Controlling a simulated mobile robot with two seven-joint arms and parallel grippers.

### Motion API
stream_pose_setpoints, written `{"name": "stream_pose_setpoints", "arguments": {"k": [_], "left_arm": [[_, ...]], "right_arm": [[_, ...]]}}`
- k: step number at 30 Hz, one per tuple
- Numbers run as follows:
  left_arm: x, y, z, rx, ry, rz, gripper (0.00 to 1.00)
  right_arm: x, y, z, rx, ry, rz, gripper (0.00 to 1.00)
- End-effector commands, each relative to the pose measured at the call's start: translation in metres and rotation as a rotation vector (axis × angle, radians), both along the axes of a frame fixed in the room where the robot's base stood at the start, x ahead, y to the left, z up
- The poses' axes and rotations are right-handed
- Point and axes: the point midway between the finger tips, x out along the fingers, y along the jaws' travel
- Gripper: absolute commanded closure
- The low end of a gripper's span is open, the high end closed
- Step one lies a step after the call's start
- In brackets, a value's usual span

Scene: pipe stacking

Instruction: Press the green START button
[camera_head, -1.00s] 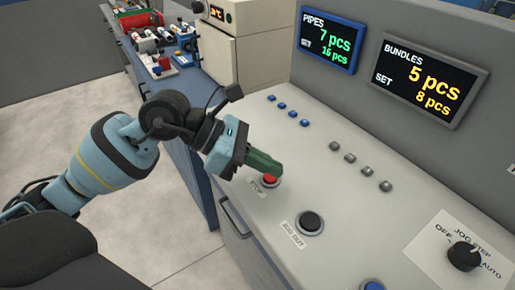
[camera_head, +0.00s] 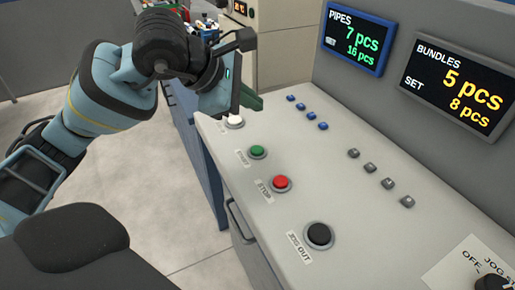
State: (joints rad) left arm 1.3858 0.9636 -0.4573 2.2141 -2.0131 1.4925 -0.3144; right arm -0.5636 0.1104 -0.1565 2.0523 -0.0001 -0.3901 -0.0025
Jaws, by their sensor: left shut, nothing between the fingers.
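The green START button (camera_head: 257,152) sits on the grey console (camera_head: 300,140), with its label beside it. The red STOP button (camera_head: 281,183) is just nearer to me than the green one. My left gripper (camera_head: 252,101) is shut and empty, with green fingers. In the picture it is above the green button, near a white button (camera_head: 234,121) at the console's far left edge. It appears raised and apart from the green button. My right gripper is out of view.
A black JOG OUT button (camera_head: 319,235) lies nearer on the console. Rows of small blue buttons (camera_head: 311,115) and grey buttons (camera_head: 388,183) run along the panel. Two displays stand behind, the PIPES screen (camera_head: 356,38) and the BUNDLES screen (camera_head: 458,90). Open floor lies left of the console.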

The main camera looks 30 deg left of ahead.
Motion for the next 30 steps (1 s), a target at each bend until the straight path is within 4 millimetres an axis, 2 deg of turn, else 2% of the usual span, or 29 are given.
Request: {"name": "stream_pose_setpoints", "arguments": {"k": [8,21,30], "left_arm": [[0.000,0.000,-0.028,-0.001,0.004,0.000,1.00],[0.000,0.000,-0.080,0.000,0.004,0.001,1.00],[0.000,0.000,-0.085,-0.002,0.001,0.000,1.00]], "right_arm": [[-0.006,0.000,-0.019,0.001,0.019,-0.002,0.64],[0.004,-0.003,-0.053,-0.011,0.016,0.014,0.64],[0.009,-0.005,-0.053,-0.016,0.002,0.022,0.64]]}}
